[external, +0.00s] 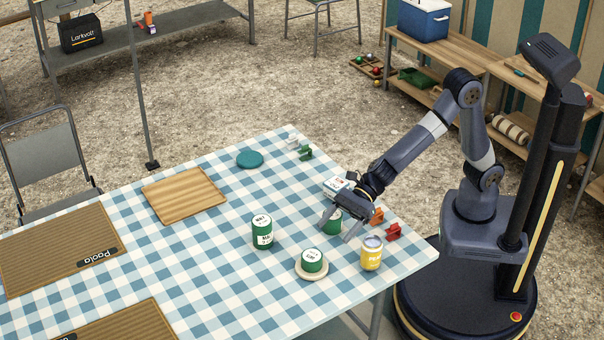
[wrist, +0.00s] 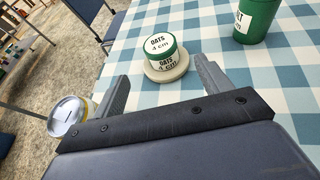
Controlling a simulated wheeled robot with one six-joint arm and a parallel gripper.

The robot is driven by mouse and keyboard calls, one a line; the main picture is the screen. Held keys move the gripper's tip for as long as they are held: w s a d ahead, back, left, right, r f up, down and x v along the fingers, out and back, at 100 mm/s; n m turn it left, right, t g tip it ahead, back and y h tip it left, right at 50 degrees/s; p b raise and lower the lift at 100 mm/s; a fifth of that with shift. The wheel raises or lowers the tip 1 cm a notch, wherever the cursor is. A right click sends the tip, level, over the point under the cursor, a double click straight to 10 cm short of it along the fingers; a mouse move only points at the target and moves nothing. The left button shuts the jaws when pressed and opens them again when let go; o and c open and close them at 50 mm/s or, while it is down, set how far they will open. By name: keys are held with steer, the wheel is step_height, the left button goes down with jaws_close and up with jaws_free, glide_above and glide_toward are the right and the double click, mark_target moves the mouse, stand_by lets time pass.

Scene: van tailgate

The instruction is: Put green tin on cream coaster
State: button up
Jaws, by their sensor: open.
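A short green tin (external: 312,258) with a white label stands upright on the round cream coaster (external: 299,272). In the wrist view this tin (wrist: 160,48), marked "OATS 4 cm", rests on the coaster (wrist: 166,79), beyond my fingertips. My gripper (external: 340,226) is open, behind and to the right of the coaster and apart from it. Another green tin (external: 331,220) is by my fingers, partly covered by them; I cannot make it out in the wrist view. A taller green tin (external: 262,232) stands left of the coaster and shows at the wrist view's top right (wrist: 257,20).
A yellow tin (external: 371,254) stands right of the coaster, near the table edge. Orange (external: 377,216) and red (external: 393,232) small items sit nearby. The checked cloth is clear left of the taller tin.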

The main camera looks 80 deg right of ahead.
steer(key=shift+v, duration=1.15)
steer(key=shift+o, duration=0.5)
